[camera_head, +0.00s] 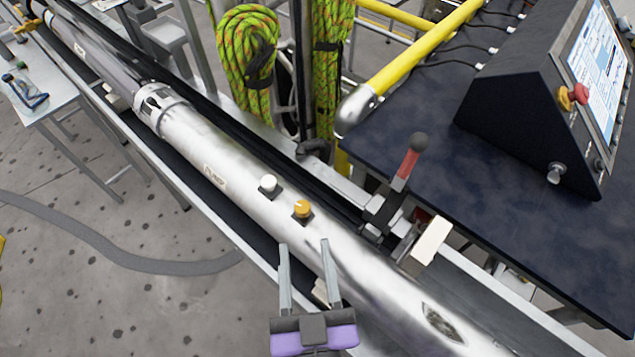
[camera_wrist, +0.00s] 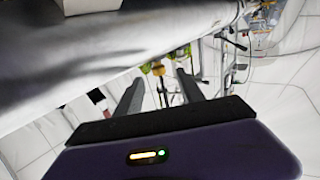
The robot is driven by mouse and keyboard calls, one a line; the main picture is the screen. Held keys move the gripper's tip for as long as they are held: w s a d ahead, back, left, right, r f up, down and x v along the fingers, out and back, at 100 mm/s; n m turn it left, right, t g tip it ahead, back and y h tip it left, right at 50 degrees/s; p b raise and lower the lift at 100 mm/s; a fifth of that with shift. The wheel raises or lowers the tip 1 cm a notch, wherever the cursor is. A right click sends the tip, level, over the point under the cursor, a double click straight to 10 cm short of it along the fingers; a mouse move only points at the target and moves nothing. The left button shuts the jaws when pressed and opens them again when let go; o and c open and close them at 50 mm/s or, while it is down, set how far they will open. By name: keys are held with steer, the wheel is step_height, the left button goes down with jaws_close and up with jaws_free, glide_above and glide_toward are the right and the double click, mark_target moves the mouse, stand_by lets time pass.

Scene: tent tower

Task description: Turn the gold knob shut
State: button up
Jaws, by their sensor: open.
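The gold knob (camera_head: 302,208) stands on a small dark base on top of the long silver tube (camera_head: 240,170) in the head view. A white knob (camera_head: 268,183) stands on a similar base just up and left of it. My gripper (camera_head: 305,244) is open, its two fingers spread and pointing up the picture toward the gold knob. The fingertips appear just below the knob in the picture, with nothing between them. In the wrist view my gripper (camera_wrist: 158,82) is also open beside the silver tube (camera_wrist: 110,60).
A red-handled clamp lever (camera_head: 406,165) and a pale block (camera_head: 431,241) stand right of the tube. A dark table (camera_head: 440,140) holds a sloped control console (camera_head: 520,110). Green ropes (camera_head: 248,50) hang behind.

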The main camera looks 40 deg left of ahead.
mark_target(303, 216)
steer(key=x, duration=0.2)
steer(key=p+x, duration=0.1)
steer(key=x, duration=0.1)
steer(key=p+x, duration=0.1)
steer(key=x, duration=0.2)
steer(key=shift+w+d+r, duration=0.1)
steer(key=shift+d+r, duration=0.05)
steer(key=shift+r, duration=0.2)
steer(key=shift+w+a+f+p, duration=0.1)
steer(key=shift+w+a+p, duration=0.25)
steer(key=shift+w+a, duration=0.15)
steer(key=shift+c, duration=0.5)
steer(key=shift+f, duration=0.1)
jaws_close()
